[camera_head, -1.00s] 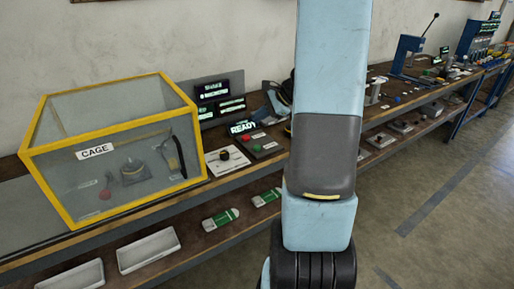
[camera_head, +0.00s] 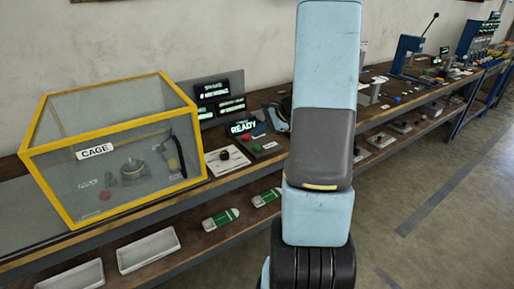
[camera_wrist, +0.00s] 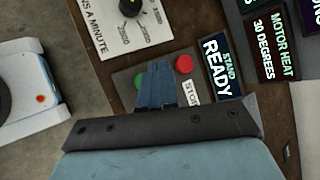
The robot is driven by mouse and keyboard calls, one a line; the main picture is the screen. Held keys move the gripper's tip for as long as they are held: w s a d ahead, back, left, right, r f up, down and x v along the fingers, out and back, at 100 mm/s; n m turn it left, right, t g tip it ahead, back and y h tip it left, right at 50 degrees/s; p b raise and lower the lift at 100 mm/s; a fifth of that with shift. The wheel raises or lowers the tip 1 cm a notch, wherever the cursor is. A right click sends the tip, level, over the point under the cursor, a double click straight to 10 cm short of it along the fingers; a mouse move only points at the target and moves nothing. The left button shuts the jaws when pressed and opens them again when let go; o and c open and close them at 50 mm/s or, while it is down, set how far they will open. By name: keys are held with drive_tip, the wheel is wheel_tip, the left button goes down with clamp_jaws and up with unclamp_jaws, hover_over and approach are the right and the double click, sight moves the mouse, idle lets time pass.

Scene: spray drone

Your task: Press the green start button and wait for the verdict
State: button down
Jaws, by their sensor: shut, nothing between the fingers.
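The green button (camera_wrist: 140,82) is on a grey control panel and shows partly beside my fingers in the wrist view. It also shows small in the head view (camera_head: 257,148). The red button (camera_wrist: 184,63) is on the same panel, above a STOP label. My gripper (camera_wrist: 158,66) is shut and empty, its fingers over the panel between the two buttons. The wrist view does not tell whether the fingers touch the panel.
A yellow-framed cage (camera_head: 110,150) with clear walls stands left of the panel. A dial plate (camera_head: 226,160) lies between them. Status screens (camera_head: 217,99) stand behind. The workbench continues right with several tools, partly hidden by my arm.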

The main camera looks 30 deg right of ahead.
sight(259, 147)
drive_tip(key=shift+f, duration=1.5)
